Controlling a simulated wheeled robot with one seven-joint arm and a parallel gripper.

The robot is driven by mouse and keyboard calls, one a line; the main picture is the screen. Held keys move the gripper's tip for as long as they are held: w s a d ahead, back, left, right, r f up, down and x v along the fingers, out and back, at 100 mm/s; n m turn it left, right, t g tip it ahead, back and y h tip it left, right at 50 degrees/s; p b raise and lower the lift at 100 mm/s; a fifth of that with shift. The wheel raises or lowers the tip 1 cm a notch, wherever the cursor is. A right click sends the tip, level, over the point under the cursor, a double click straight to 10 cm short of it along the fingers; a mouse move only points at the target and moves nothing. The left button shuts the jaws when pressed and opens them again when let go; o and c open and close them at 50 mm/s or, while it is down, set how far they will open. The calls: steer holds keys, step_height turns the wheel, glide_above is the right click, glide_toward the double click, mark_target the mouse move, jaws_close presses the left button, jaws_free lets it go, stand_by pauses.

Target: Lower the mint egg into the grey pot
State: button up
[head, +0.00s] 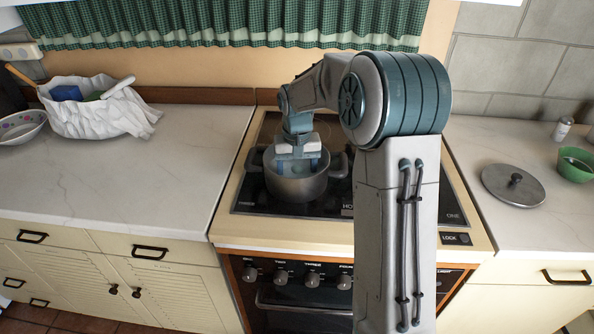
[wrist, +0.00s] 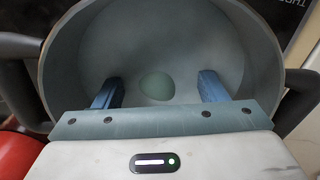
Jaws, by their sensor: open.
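The grey pot (head: 297,189) stands on the stove top, with a dark handle on each side. My gripper (head: 297,168) points down into the pot's mouth. In the wrist view the inside of the grey pot (wrist: 90,60) fills most of the picture. The mint egg (wrist: 157,85) shows there as a rounded green shape against the pot's floor. My gripper's two blue fingers (wrist: 158,90) are wide apart, one on each side of the egg, with gaps between them and it. In the head view the egg cannot be made out clearly.
The stove top (head: 262,135) lies between two pale counters. A round grey lid (head: 513,186) and a green bowl (head: 576,165) are on the right counter. A white bag (head: 95,115) and a pale bowl (head: 22,127) are on the left. The left counter's front is clear.

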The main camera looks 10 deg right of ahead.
step_height(320, 180, up, 13)
steer(key=s+f+t, duration=0.1)
steer(key=s+f, duration=0.1)
steer(key=s, duration=1.1)
steer(key=s+f+n+t, duration=0.1)
steer(key=s+f, duration=0.2)
steer(key=s, duration=1.1)
steer(key=shift+s+f+t, duration=0.2)
steer(key=shift+f+t, duration=0.05)
steer(key=shift+t, duration=0.15)
steer(key=shift+d, duration=0.1)
